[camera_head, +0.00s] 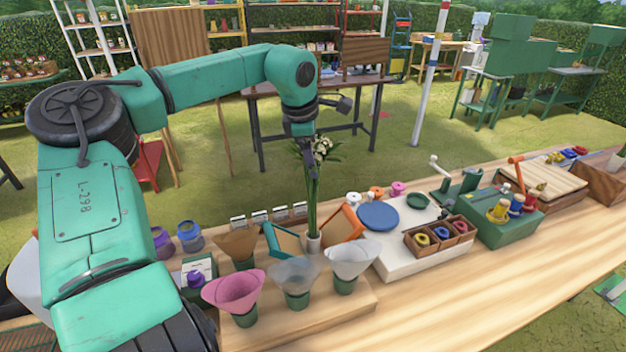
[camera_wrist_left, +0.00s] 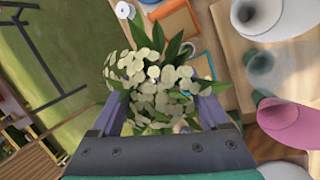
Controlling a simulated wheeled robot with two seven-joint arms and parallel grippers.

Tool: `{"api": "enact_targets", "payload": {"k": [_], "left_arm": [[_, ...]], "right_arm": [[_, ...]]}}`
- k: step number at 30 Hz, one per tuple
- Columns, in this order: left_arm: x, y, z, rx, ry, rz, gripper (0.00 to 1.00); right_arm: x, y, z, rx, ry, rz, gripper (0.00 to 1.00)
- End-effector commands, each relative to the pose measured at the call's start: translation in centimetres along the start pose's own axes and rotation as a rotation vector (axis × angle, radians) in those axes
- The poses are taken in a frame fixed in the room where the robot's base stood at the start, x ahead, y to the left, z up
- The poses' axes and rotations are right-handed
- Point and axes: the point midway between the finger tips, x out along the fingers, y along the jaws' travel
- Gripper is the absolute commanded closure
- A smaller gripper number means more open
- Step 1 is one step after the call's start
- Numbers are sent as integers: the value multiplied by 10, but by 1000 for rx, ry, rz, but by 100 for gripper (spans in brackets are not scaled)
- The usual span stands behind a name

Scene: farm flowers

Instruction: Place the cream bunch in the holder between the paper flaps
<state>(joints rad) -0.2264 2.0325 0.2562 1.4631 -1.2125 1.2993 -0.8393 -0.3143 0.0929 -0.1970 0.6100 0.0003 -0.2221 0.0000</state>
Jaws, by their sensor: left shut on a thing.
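The cream bunch (camera_head: 322,147) has cream blooms, green leaves and long green stems. My left gripper (camera_head: 308,146) is shut on it just below the blooms and holds it upright. In the left wrist view the blooms (camera_wrist_left: 155,75) lie between my fingers and hide the stems. The stems run down to a small pale holder (camera_head: 314,243), standing between a teal paper flap (camera_head: 282,240) and an orange paper flap (camera_head: 343,224). The stem ends appear at the holder's mouth; I cannot tell how deep they are. My right gripper is not in view.
Pink (camera_head: 234,290), grey (camera_head: 296,272) and white (camera_head: 352,258) paper cones stand on a wooden block in front. A brown cone (camera_head: 237,245) is left of the flaps. A blue disc (camera_head: 378,216) and a ribbon tray (camera_head: 440,238) are at right. The table's front right is clear.

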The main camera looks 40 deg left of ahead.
Motion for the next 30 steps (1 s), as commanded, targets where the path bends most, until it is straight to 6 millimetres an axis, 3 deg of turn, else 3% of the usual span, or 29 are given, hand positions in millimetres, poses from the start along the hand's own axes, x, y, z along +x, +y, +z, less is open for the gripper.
{"api": "enact_targets", "payload": {"k": [7, 12, 21, 22, 23, 30], "left_arm": [[30, -10, -4, 0, -1, -2, 100], [59, -19, -9, 0, -1, -2, 100], [65, -20, -10, 1, -1, 2, 100], [64, -20, -10, 1, -1, 1, 10], [64, -20, -10, 1, -1, 1, 0], [63, -20, -10, 1, -1, 1, 0]], "right_arm": [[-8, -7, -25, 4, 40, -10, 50], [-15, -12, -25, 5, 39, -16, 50], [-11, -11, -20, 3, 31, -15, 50], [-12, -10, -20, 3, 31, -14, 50], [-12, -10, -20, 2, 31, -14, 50], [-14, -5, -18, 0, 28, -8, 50]]}}
